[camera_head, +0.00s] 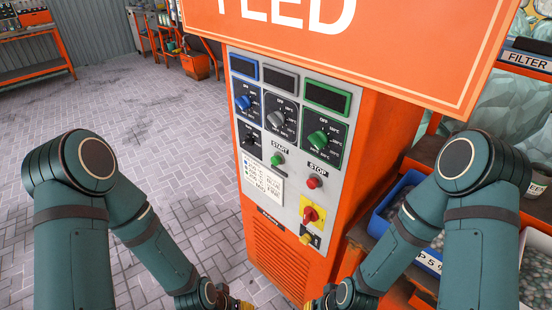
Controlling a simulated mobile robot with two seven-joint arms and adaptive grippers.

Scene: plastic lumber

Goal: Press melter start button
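The melter's control panel (292,140) is a grey plate on the front of an orange cabinet. The green start button (277,159) sits under the START label, left of the red stop button (314,182). Nothing touches either button. My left gripper (238,304) and my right gripper (318,304) are at the bottom edge, low in front of the cabinet and well below the buttons. Both are mostly cut off by the frame, so their fingers do not show clearly.
Blue, grey and green knobs and a red-yellow switch (312,214) share the panel. An orange FEED sign (340,40) overhangs its top. Blue bins (428,258) and shelves stand at right. Paved floor (150,120) at left is open.

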